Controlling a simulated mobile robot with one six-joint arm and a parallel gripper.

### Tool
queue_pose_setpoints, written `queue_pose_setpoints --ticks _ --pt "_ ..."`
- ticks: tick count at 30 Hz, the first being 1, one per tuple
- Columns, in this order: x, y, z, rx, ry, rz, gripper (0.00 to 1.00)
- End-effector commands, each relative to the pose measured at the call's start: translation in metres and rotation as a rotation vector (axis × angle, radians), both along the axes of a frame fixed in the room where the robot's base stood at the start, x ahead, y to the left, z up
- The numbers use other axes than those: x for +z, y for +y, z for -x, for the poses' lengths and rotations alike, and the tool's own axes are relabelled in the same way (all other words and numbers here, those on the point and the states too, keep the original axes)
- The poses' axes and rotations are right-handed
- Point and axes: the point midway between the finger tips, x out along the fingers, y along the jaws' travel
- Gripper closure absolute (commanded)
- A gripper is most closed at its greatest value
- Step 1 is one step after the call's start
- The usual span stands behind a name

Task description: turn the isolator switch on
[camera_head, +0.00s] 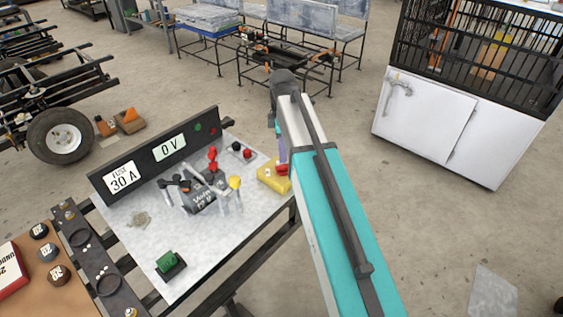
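A yellow box with a red part on it, which looks like the isolator switch (268,181), sits at the right edge of the pale bench top. Its right side is partly covered by my arm, so I cannot tell the position of the red part. My arm reaches in from the lower right and bends down at the wrist. My gripper (281,157) points down just above or at the red part. Its fingertips are mostly hidden, so I cannot tell whether it touches the switch or is open. A display panel (158,152) behind reads "0 V" and "FUSE 30 A".
A green-topped block (170,264) is at the front, and a small black-and-red unit (241,151) at the back. A white cabinet (428,124) stands right; the floor between is clear.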

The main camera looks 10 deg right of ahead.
Motion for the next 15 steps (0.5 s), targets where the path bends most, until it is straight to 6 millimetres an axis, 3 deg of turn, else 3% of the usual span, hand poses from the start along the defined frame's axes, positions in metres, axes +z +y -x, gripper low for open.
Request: queue_pose_setpoints --ticks 6,15 --pt "-0.029 0.000 0.001 -0.001 0.003 0.000 0.69" --pt "-0.052 -0.001 0.001 -0.001 0.001 0.000 0.69"
